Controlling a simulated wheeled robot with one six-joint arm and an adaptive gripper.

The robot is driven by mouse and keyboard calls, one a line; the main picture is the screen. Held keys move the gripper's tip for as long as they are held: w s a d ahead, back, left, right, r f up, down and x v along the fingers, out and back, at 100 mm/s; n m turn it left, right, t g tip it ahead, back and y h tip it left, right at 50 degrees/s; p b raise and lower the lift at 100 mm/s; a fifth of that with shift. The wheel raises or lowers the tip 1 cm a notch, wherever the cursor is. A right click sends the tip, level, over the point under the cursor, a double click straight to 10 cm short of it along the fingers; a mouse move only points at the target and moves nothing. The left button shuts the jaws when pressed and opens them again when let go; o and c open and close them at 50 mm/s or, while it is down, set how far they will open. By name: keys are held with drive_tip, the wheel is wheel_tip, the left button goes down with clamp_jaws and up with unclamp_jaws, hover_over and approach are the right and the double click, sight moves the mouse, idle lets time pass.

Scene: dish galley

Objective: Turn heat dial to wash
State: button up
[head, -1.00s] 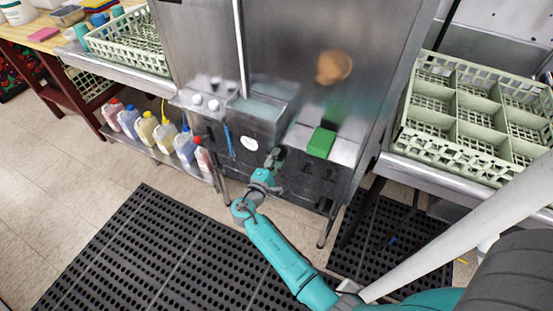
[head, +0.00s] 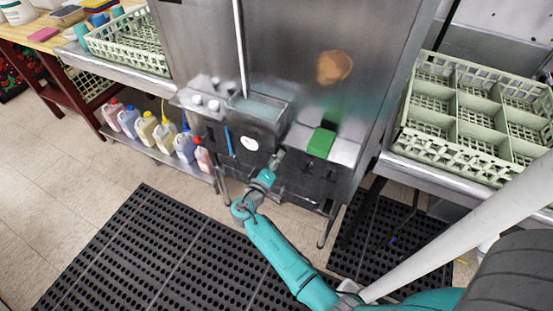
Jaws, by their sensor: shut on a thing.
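The dishwasher's dark front panel (head: 240,148) is in the middle of the head view. My gripper (head: 277,156) reaches up to this panel, just right of and below a round white face (head: 249,143). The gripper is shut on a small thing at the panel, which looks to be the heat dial. The fingers and wrist hide the dial, and its pointer and markings cannot be read.
A green block (head: 321,142) sits on the steel ledge right of my gripper. A blue strip (head: 229,142) is on the panel to the left. Several jugs (head: 145,127) stand on the low shelf. A divided rack (head: 476,120) is at right. Black mats (head: 150,250) cover the floor.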

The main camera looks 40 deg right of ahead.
drive_tip(key=shift+m, duration=0.3)
drive_tip(key=shift+f, duration=0.1)
drive_tip(key=o, duration=1.2)
drive_tip(key=shift+c, duration=0.2)
drive_tip(key=v, duration=1.2)
